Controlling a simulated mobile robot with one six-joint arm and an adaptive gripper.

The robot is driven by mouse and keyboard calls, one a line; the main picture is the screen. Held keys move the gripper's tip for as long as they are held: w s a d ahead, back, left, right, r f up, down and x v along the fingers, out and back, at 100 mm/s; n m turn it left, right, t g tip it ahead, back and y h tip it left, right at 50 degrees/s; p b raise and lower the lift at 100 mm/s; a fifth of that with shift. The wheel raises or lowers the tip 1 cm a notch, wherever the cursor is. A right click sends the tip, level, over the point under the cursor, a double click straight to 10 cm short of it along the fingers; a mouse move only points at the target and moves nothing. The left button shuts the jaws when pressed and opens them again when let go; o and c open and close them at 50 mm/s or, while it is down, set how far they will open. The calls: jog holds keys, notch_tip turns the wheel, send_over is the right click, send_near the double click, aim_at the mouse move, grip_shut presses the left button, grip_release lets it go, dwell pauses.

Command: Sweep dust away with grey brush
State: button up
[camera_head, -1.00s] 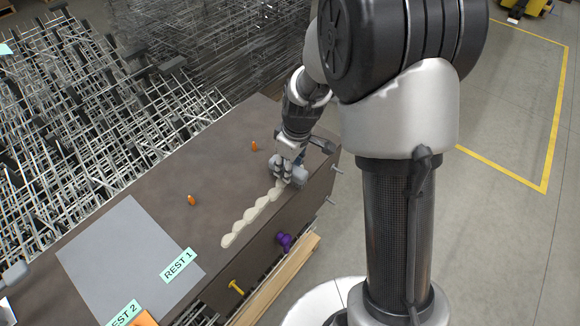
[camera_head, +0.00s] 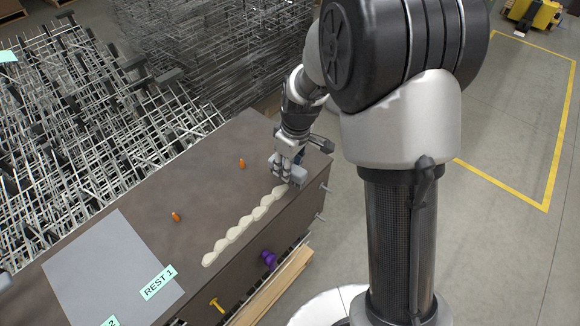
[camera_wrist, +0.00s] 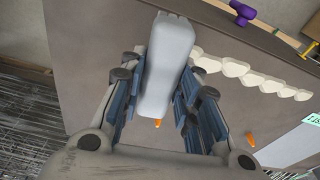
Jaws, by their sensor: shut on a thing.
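My gripper (camera_head: 288,172) is near the right end of the brown table (camera_head: 200,180). It is shut on the grey brush (camera_wrist: 168,62), which lies between the blue-lined fingers in the wrist view; the brush also shows in the head view (camera_head: 297,175). The brush's underside is hidden. The dust (camera_head: 240,230) is a row of pale, rounded heaps along the table's front edge. Its right end meets the brush in the head view; whether they touch is unclear. The dust also shows in the wrist view (camera_wrist: 262,82), right of the brush.
Two orange pegs (camera_head: 176,216) and (camera_head: 242,163) stand behind the dust row. A grey mat (camera_head: 110,270) with a REST 1 label (camera_head: 158,282) covers the left part. A purple knob (camera_head: 269,260) and yellow handle (camera_head: 217,305) stick out from the front face. Wire racks (camera_head: 80,130) stand behind.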

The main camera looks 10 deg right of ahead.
jog(key=shift+w+d+r+p, duration=0.1)
jog(key=shift+w+r+p, duration=0.1)
jog(key=shift+r+p, duration=0.55)
jog(key=shift+s+r+p, duration=0.1)
jog(key=shift+r+p, duration=0.7)
jog(key=shift+r, duration=0.8)
